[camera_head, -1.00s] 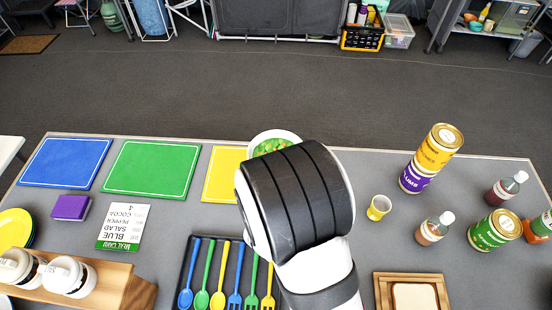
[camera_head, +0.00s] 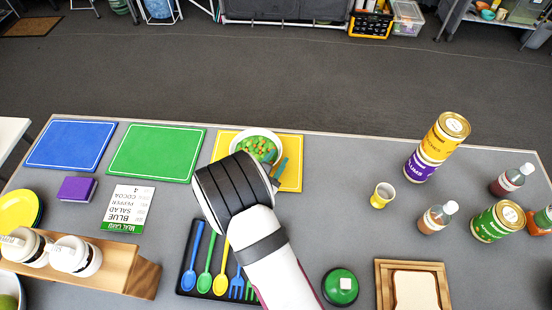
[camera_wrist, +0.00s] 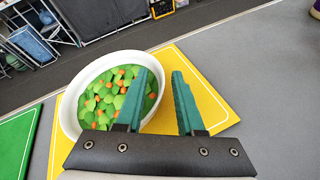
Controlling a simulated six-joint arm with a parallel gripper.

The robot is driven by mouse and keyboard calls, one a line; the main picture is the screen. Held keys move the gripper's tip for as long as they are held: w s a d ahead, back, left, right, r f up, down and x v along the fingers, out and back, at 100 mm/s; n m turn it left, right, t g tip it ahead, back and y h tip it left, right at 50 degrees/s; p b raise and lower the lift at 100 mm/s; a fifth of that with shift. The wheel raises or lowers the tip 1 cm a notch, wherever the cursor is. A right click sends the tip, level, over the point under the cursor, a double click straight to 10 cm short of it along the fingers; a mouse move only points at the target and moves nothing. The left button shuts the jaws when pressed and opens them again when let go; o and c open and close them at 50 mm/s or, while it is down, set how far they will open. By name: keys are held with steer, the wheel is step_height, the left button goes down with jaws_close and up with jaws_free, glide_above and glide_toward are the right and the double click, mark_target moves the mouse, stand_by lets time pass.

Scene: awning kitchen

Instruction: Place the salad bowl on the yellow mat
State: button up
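The salad bowl (camera_head: 257,135) is white and filled with green and orange pieces. It appears upright over the left-middle part of the yellow mat (camera_head: 291,172). The wrist view shows the bowl (camera_wrist: 68,112) at left and the yellow mat (camera_wrist: 205,105) beneath and right of it. My gripper (camera_head: 277,166) is at the bowl's right near side, partly hidden by my arm. In the wrist view my gripper (camera_wrist: 163,85) has its two teal fingers apart. The left finger overlaps the bowl's right rim in the picture; the right finger is over bare mat.
The green mat (camera_head: 157,152) and blue mat (camera_head: 72,144) lie to the left. A cutlery tray (camera_head: 186,262) is nearer me. A green round lidded thing (camera_head: 340,287) and a yellow cup (camera_head: 382,195) are to the right, with stacked cans (camera_head: 437,148) beyond. Counter between is clear.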

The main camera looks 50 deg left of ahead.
steer(key=v, duration=1.2)
steer(key=shift+r, duration=0.1)
steer(key=w+d+r+m+g+h, duration=0.1)
steer(key=w+d+r+m+g, duration=0.1)
steer(key=w+m, duration=0.4)
steer(key=w+d+r+m+g, duration=0.1)
steer(key=w+r+m+g, duration=0.2)
steer(key=m, duration=0.5)
steer(key=w+d+r+m+g, duration=0.1)
steer(key=d+r+m+g, duration=0.15)
steer(key=d+m, duration=0.35)
steer(key=w+d+r+m+g, duration=0.1)
steer(key=w+d+r+m, duration=0.15)
steer(key=d+m, duration=0.35)
steer(key=s+d+r+m+g+h, duration=0.1)
steer(key=s+d+r+m+g, duration=0.1)
steer(key=s+d+m, duration=0.5)
steer(key=s+d+r+m+g+h, duration=0.2)
steer(key=s+d+r+m, duration=0.1)
steer(key=s+d+m, duration=0.4)
steer(key=d+m, duration=0.3)
steer(key=d, duration=0.4)
steer(key=shift+m+h, duration=0.3)
